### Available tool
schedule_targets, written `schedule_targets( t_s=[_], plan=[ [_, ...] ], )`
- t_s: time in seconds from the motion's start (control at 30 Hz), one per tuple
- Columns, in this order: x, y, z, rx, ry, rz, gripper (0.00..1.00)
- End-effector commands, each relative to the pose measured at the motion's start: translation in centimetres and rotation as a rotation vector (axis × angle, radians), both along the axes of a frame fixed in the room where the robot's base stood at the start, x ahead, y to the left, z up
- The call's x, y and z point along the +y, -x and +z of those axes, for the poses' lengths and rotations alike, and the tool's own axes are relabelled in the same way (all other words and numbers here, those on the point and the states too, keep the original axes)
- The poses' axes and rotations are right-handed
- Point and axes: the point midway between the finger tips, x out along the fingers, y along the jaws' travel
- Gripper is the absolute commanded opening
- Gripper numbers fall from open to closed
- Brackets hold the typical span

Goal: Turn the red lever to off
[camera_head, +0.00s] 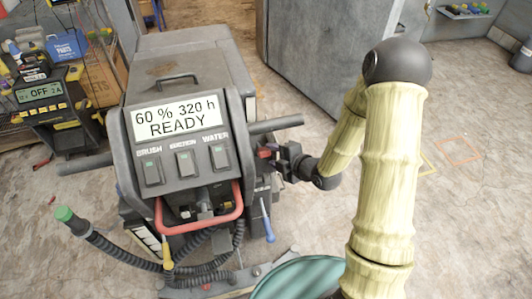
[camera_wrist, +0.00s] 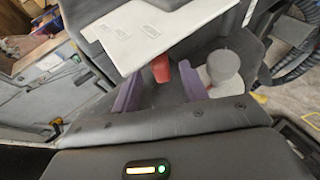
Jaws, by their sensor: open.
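A scrubber machine with a grey body (camera_head: 190,60) stands in the middle left of the head view. Its display reads "60 % 320 h READY". A small red lever (camera_head: 264,152) shows at the machine's right side, partly hidden by my gripper (camera_head: 277,158). In the wrist view the red lever (camera_wrist: 161,68) stands between the two purple fingers of my gripper (camera_wrist: 160,92), nearer their tips. The fingers are apart, with a gap visible on both sides of the lever. Contact cannot be seen.
A red U-shaped bar (camera_head: 238,210), a blue lever (camera_head: 267,222) and a yellow lever (camera_head: 167,255) are on the machine's front. A grey round knob (camera_wrist: 223,66) lies right of the fingers. A black handle (camera_head: 275,124) juts out above my gripper. Open floor lies right.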

Motion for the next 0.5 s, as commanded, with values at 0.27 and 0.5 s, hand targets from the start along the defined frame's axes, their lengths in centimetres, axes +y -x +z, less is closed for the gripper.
schedule_targets(
  t_s=[0.27,0.5],
  plan=[
    [2.4,-2.5,-1.8,0.002,-0.001,0.001,0.44],
    [2.7,-2.9,-2.1,0.002,-0.001,0.001,0.44]
  ],
)
